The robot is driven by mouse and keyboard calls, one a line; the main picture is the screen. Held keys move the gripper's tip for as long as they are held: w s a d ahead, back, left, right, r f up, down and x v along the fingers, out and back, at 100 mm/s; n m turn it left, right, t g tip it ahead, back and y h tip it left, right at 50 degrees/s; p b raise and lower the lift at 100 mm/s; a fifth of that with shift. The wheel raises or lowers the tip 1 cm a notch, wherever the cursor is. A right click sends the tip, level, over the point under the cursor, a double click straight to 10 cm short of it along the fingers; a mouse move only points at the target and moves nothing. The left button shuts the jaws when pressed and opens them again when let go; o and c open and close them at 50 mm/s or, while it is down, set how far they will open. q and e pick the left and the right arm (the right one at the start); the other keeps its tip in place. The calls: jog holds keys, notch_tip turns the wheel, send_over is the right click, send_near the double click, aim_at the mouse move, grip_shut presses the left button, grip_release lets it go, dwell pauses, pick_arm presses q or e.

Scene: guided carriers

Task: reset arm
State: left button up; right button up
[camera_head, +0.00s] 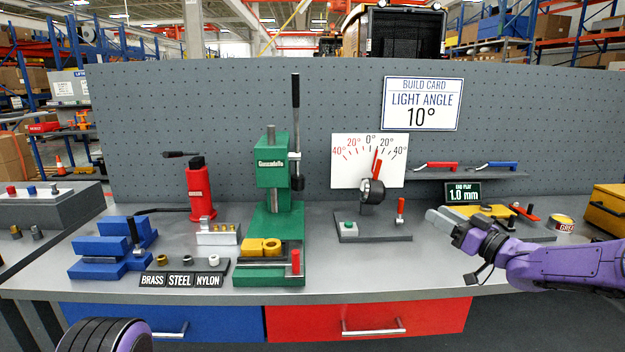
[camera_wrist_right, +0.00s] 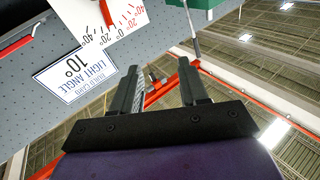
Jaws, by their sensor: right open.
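My right gripper (camera_head: 445,222) is at the end of the purple arm coming in from the right in the head view. It is just right of the angle gauge stand (camera_head: 374,232), above the bench, with nothing held. In the right wrist view its two fingers (camera_wrist_right: 165,92) stand apart with an empty gap between them. The wrist view looks up past the build card (camera_wrist_right: 75,72) and the dial plate (camera_wrist_right: 112,18). My left gripper is not in view. A dark rounded purple part of mine shows at the lower left of the head view.
The grey bench (camera_head: 330,262) carries a green press (camera_head: 272,185), a red hand tool (camera_head: 200,190), blue blocks (camera_head: 110,250) and a material strip (camera_head: 180,280). A yellow fixture (camera_head: 490,213) and a can (camera_head: 564,224) stand near my right arm. The front middle of the bench is clear.

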jog(key=s+f+m+g+h, duration=0.1)
jog(key=s+f+m+h, duration=0.35)
jog(key=f, duration=0.65)
jog(key=s+f+m+g+h, duration=0.1)
jog(key=s+f+m+h, duration=0.3)
jog(key=f, duration=0.7)
jog(key=s+f+m+g+h, duration=0.25)
jog(key=s+f, duration=0.35)
jog(key=f, duration=0.4)
jog(key=s+f+g+h, duration=0.1)
jog(key=s+f, duration=0.4)
jog(key=s, duration=0.5)
jog(key=s+f+g+h, duration=0.1)
jog(key=s+f+g, duration=0.3)
jog(key=s, duration=0.7)
jog(key=s+f+m+g+h, duration=0.1)
jog(key=s+f+g, duration=0.2)
jog(key=s+f, duration=0.3)
jog(key=s, duration=0.5)
jog(key=shift+f, duration=0.25)
jog(key=shift+g, duration=0.25)
